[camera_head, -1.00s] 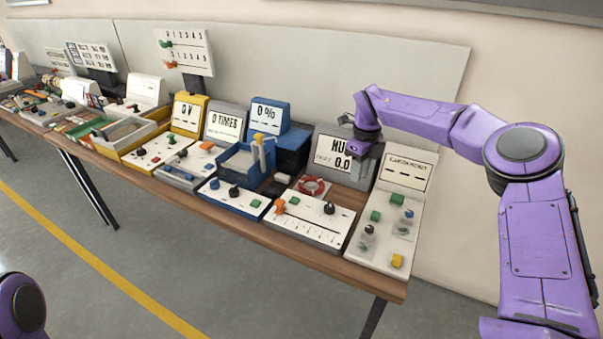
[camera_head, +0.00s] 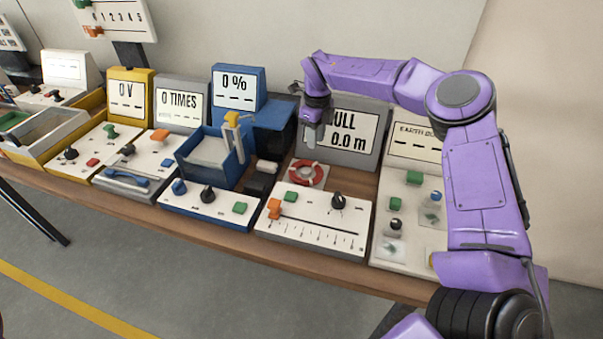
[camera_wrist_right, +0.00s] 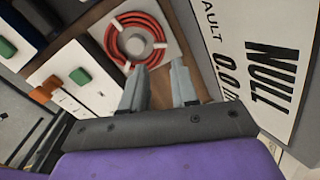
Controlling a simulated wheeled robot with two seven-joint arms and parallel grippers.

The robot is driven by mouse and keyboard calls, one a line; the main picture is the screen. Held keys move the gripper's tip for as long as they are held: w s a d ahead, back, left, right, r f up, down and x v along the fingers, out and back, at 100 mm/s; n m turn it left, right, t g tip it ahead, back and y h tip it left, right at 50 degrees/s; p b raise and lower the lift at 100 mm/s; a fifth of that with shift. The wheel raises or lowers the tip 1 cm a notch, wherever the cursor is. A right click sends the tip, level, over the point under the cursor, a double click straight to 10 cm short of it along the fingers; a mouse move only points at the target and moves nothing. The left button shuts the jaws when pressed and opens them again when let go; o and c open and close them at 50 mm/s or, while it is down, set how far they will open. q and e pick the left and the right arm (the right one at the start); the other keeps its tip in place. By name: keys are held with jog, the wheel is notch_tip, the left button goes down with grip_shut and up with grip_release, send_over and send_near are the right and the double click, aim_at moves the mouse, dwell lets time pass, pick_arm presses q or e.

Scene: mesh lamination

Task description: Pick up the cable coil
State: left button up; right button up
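The cable coil (camera_head: 305,174) is a red ring with white ties, lying flat on a pale square pad on the bench. It also shows in the right wrist view (camera_wrist_right: 113,42), at the upper middle, beyond the fingertips. My right gripper (camera_head: 312,132) is above and just behind the coil in the head view, in front of the "NULL 0.0 m" display. In the right wrist view its two grey fingers (camera_wrist_right: 159,82) stand apart with nothing between them. The coil is not touched. My left gripper is out of view.
The NULL display (camera_head: 348,130) stands close behind the right gripper. A white panel (camera_head: 312,222) with an orange slider and black knob lies in front of the coil. A blue bin (camera_head: 228,172) is to the left, and an earth panel (camera_head: 405,215) to the right.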

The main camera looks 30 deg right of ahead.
aim_at(314, 163)
jog(key=f+p, duration=0.3)
jog(key=f, duration=0.6)
jog(key=shift+w, duration=0.2)
jog(key=shift+f, duration=0.15)
grip_shut()
